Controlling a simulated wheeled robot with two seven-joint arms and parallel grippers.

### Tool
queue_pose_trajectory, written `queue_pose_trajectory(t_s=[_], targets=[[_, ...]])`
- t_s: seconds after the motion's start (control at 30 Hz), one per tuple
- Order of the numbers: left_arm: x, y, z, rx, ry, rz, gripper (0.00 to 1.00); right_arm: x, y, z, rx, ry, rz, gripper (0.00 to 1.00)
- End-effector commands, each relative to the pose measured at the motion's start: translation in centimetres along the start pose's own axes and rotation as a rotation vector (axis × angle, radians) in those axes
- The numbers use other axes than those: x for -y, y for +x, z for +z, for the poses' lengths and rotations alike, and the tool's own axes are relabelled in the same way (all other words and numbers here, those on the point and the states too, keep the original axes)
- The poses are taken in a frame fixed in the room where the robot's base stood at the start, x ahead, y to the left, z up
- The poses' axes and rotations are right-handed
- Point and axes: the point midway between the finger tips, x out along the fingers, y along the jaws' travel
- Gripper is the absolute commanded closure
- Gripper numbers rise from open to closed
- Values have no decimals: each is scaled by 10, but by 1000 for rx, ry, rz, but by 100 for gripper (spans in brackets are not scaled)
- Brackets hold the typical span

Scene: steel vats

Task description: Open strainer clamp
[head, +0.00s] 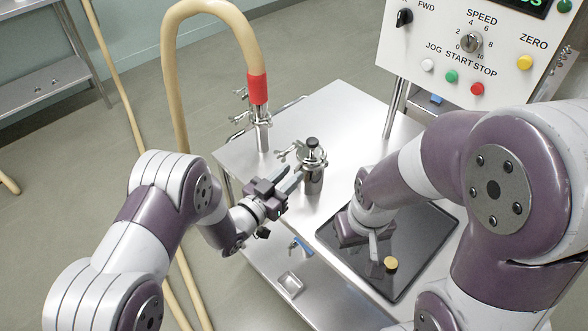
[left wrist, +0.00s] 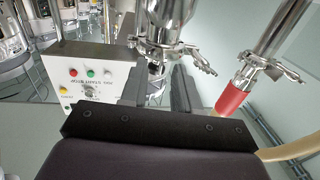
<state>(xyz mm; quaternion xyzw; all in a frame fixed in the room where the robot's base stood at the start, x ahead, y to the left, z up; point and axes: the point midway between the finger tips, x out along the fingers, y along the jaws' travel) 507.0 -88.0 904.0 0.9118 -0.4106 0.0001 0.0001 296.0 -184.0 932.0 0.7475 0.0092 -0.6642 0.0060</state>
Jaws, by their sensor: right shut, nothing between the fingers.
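The steel strainer (head: 313,175) stands upright on the steel table, with a dark knob on top and a clamp (head: 309,158) around its upper part. The clamp's wing nut sticks out to the left. In the left wrist view the strainer (left wrist: 168,18) is at the top, with its clamp (left wrist: 190,54) below. My left gripper (head: 289,183) is just left of the strainer, its fingers apart and pointing at it. The left wrist view shows a small clamp part between the fingers (left wrist: 158,88); contact cannot be told. My right gripper (head: 374,250) is shut and empty, pointing down over the dark tray.
The dark tray (head: 418,243) holds a small brass-coloured cap (head: 391,263). A hose with a red cuff (head: 258,89) joins a clamped steel pipe behind the strainer. A control panel (head: 470,50) stands back right. The lower shelf holds a blue-handled tool (head: 300,246) and small dish (head: 290,284).

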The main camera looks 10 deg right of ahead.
Motion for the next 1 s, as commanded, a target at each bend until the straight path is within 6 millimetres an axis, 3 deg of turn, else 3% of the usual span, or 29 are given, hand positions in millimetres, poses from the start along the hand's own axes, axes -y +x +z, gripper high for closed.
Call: queue_pose_trajectory(t_s=[0.17,0.43,0.47,0.53,0.57,1.0], targets=[[0,20,0,0,1,0,69,0,-2,0,0,0,0,100],[0,24,0,1,0,-1,69,0,-2,0,0,0,0,100],[0,23,0,1,0,-1,72,0,-2,0,0,0,0,100],[0,23,0,1,0,-1,95,0,-2,0,0,0,0,100],[0,23,0,1,0,-1,100,0,-2,0,0,0,0,100],[0,23,0,1,0,-1,100,0,-2,0,0,0,0,100]])
